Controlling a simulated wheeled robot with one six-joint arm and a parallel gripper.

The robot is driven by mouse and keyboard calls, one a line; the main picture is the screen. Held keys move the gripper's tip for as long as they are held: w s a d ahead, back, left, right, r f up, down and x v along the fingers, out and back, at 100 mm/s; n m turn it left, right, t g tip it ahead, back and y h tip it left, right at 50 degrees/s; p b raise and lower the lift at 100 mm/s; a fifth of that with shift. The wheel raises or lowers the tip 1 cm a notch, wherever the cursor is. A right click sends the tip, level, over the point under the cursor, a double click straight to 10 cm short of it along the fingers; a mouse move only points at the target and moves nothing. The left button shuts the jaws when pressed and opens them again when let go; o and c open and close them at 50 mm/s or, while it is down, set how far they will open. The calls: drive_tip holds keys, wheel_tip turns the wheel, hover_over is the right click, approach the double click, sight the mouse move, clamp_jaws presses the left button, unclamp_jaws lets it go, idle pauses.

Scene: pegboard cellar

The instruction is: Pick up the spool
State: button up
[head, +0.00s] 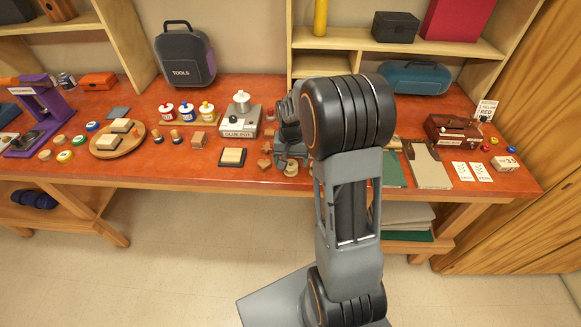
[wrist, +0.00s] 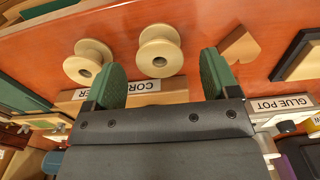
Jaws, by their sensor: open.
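Two pale wooden spools stand on the red-brown tabletop in the wrist view. One spool (wrist: 160,50) is just beyond the fingertips, in line with the gap between them. The other spool (wrist: 90,62) is to its left, beside the left finger. My gripper (wrist: 162,76) is open, its two green-padded fingers apart with nothing held. In the head view, a small round wooden piece (head: 291,169), likely a spool, shows near the front edge below my gripper. My arm hides the area to its right.
A wooden block labelled "COR…ER" (wrist: 150,97) lies beneath my gripper, partly hidden. A wooden heart (wrist: 240,45) and a dark-edged pad (wrist: 298,55) lie right of the spools. The glue pot (head: 239,121) stands left of my gripper in the head view. The table's front edge is close.

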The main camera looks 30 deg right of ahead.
sight(291, 166)
drive_tip(key=shift+f, duration=1.65)
drive_tip(key=shift+c, duration=0.3)
drive_tip(key=c, duration=0.9)
